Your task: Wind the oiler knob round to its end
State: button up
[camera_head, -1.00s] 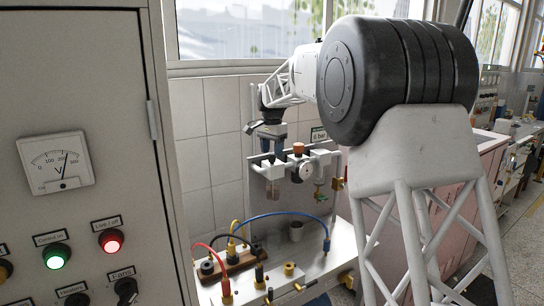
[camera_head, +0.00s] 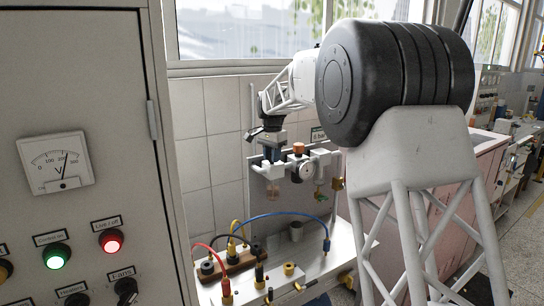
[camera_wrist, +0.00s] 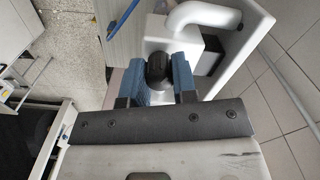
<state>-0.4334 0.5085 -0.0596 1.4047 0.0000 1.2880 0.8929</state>
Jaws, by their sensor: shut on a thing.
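The black oiler knob (camera_wrist: 157,66) shows in the wrist view, on top of a white block. My gripper (camera_wrist: 158,80) has its two blue fingers on either side of the knob, closed on it. In the head view my gripper (camera_head: 273,151) points down over the left unit of the wall-mounted air set, whose clear bowl (camera_head: 272,188) hangs below. The knob is hidden there by the fingers. I cannot read how far it is turned.
An orange-topped knob (camera_head: 298,148) and a round gauge (camera_head: 306,171) sit just right of my gripper. A control cabinet (camera_head: 85,110) fills the left.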

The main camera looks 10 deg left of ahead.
jog(key=shift+n, duration=0.4)
jog(key=n, duration=1)
jog(key=shift+n, duration=0.4)
jog(key=n, duration=1)
jog(key=shift+r+n, duration=0.1)
jog(key=shift+n, duration=0.2)
jog(key=o, duration=0.9)
jog(key=shift+o, duration=0.2)
